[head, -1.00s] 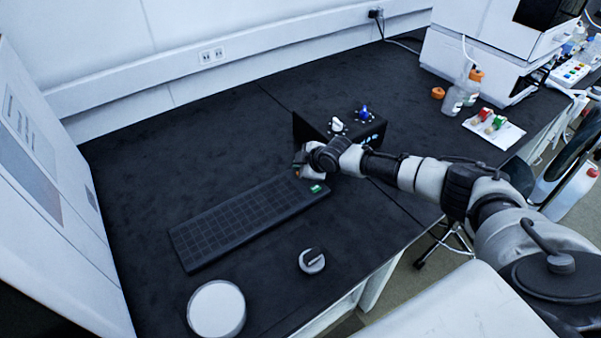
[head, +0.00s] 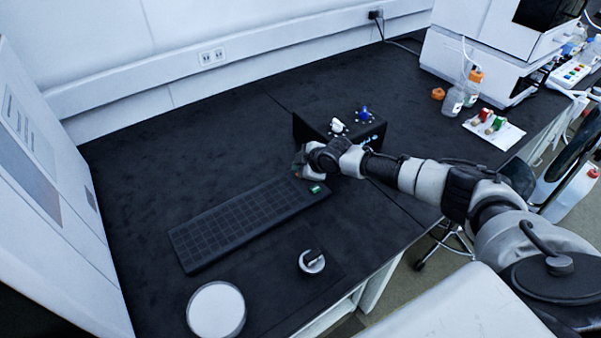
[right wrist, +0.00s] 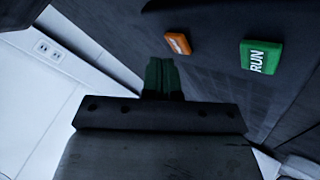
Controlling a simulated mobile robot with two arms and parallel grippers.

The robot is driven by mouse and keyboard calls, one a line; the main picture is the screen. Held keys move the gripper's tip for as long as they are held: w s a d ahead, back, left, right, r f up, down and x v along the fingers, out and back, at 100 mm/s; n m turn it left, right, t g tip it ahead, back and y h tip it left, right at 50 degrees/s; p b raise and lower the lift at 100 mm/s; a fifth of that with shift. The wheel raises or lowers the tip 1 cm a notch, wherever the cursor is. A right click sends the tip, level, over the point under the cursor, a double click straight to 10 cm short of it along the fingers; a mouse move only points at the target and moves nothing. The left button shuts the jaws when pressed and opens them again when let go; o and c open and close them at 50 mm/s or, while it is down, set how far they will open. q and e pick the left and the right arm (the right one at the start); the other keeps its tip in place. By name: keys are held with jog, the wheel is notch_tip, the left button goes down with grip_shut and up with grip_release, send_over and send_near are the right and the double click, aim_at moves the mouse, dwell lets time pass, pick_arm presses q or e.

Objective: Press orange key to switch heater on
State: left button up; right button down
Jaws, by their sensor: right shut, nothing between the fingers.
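The black keyboard-like panel (head: 235,222) lies on the dark bench, with a green key (head: 316,189) at its right end. In the right wrist view the orange key (right wrist: 178,43) sits just beyond my fingertips, to the left of the green key marked RUN (right wrist: 262,57). My right gripper (head: 300,160) is over the far right corner of the panel. Its fingers (right wrist: 162,66) are shut with nothing between them and point toward the orange key's left side. Whether they touch it I cannot tell. In the head view my gripper mostly hides the orange key. My left gripper is out of view.
A dark box with white and blue knobs (head: 338,125) stands behind my right arm. A round dial (head: 312,261) and a white disc (head: 216,310) are in front of the panel.

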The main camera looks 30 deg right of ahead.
notch_tip(320, 180, up, 6)
jog(key=p, duration=0.4)
jog(key=shift+p, duration=0.4)
